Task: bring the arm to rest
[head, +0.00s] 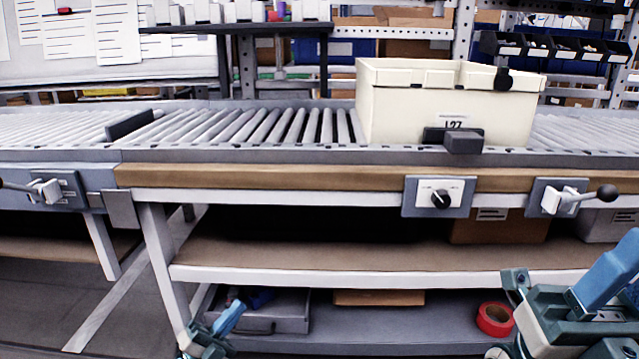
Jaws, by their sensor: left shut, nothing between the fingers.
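My left gripper (205,341) shows low in the head view, left of centre, at the bottom edge. It is a small teal shape with a blue part, in front of the bench's lower shelf. It is shut and nothing shows in it. It is clear of the conveyor.
A roller conveyor (270,125) runs across the view with a cream bin (445,112) on it. The wooden front edge (290,177) carries a knob panel (438,197) and a lever (575,199). A red tape roll (495,318) and grey drawer (275,320) lie below.

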